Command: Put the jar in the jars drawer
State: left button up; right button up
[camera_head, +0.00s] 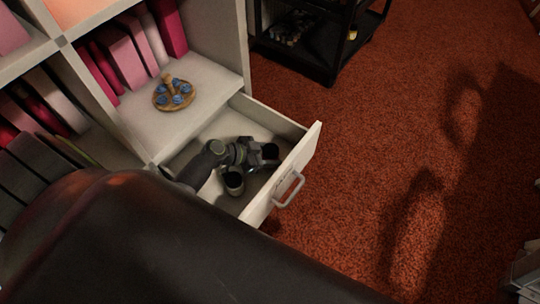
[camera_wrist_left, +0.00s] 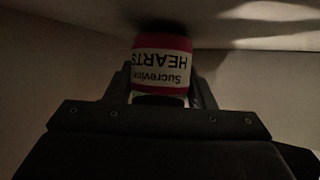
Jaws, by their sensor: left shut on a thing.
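The jar (camera_wrist_left: 161,62) has a white label with red bands reading "Sucrevice HEARTS"; it appears upside down in the left wrist view. My left gripper (camera_wrist_left: 162,90) is shut on it, with one finger on each side. In the head view my left gripper (camera_head: 257,155) is down inside the open white drawer (camera_head: 293,172), near its front panel. A dark round shape at the gripper's tip (camera_head: 270,152) seems to be the held jar. Whether it touches the drawer floor I cannot tell. My right gripper is not in view.
A dark cup-like container (camera_head: 233,181) stands in the drawer beside my left gripper. A round wooden stand with blue pieces (camera_head: 174,94) sits on the shelf above. Pink and red books (camera_head: 127,55) fill the shelves. A black cart (camera_head: 318,50) stands behind; the red carpet (camera_head: 370,130) is clear.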

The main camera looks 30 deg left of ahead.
pick_arm(q)
jog(key=shift+f, duration=0.15)
jog(key=shift+f, duration=0.3)
jog(key=o, duration=1)
jog(key=shift+r, duration=0.1)
jog(key=shift+o, duration=0.2)
